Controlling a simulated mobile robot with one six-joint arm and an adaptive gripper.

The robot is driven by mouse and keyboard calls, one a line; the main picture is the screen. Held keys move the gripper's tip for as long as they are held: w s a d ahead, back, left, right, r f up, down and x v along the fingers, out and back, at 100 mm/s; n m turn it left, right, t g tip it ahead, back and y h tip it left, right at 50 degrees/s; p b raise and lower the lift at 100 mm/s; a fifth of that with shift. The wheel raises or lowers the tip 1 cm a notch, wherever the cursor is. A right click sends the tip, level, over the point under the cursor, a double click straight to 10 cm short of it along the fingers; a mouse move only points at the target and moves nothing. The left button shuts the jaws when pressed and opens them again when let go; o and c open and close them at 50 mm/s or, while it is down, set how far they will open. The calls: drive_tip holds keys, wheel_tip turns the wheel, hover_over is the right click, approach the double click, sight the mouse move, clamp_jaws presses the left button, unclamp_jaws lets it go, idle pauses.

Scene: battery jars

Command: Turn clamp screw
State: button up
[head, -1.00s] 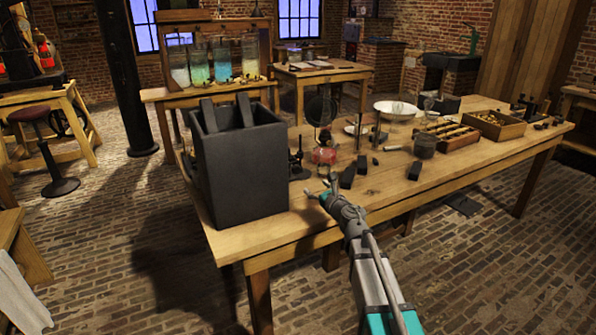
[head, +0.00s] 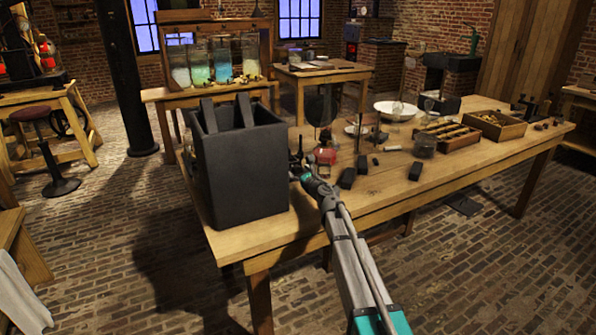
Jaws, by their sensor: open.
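My gripper (head: 305,176) is at the end of my arm, over the table's front edge, pointing away toward a small dark upright fitting (head: 297,158). The fitting stands just right of the big dark box; it may carry the clamp screw, but the screw is too small to make out. The gripper tip overlaps the fitting's lower part in the view, and I cannot tell whether they touch. The jaws are open and look empty, though they are small and partly hidden by the gripper body.
The tall dark box (head: 240,170) stands close left of my gripper. A red-based glass lamp (head: 325,152) is just right. Dark blocks (head: 347,178) lie along the wooden table (head: 450,175). Wooden trays (head: 497,126) and a white bowl (head: 395,109) are farther right.

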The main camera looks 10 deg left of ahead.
drive_tip(key=shift+w+a, duration=0.4)
drive_tip(key=shift+w, duration=0.1)
drive_tip(key=c, duration=1)
drive_tip(key=shift+d, duration=0.2)
drive_tip(key=shift+c, duration=0.7)
drive_tip(key=shift+a, duration=0.1)
